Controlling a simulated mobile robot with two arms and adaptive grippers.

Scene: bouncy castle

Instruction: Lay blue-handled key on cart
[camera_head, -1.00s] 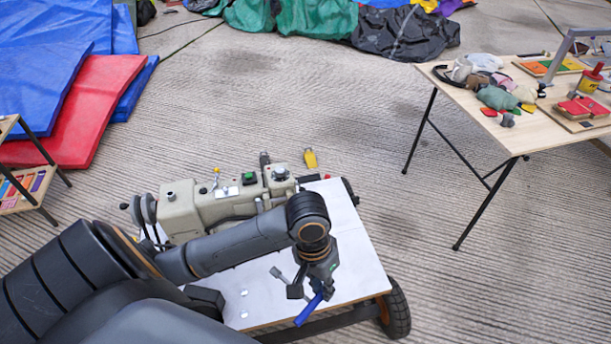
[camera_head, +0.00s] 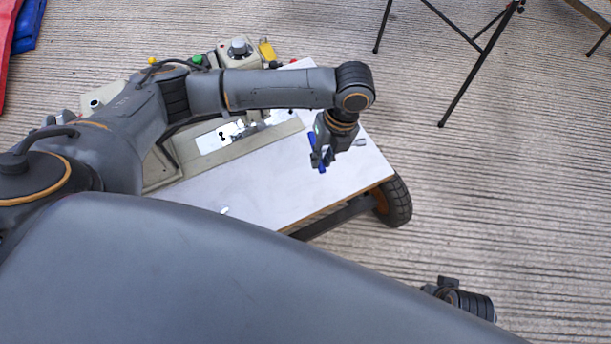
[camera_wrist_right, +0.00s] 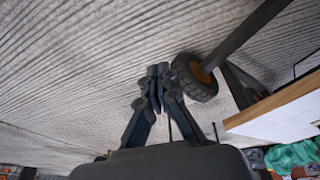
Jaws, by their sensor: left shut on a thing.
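The cart's white top (camera_head: 265,185) lies below my left arm in the head view. My left gripper (camera_head: 319,163) is over the right part of this top, pointing down, and is shut on the blue-handled key (camera_head: 312,139). Blue parts of the key show beside the fingers; the rest is mostly hidden by the gripper. I cannot tell whether the key touches the top. In the right wrist view my right gripper (camera_wrist_right: 158,75) is shut and empty, with the cart's edge (camera_wrist_right: 275,104) off to its right.
A beige machine (camera_head: 162,165) stands on the cart's left part, partly behind my arm. A black wheel (camera_head: 394,200) is at the cart's right corner, and it also shows in the right wrist view (camera_wrist_right: 196,80). Thin black table legs (camera_head: 470,75) stand behind.

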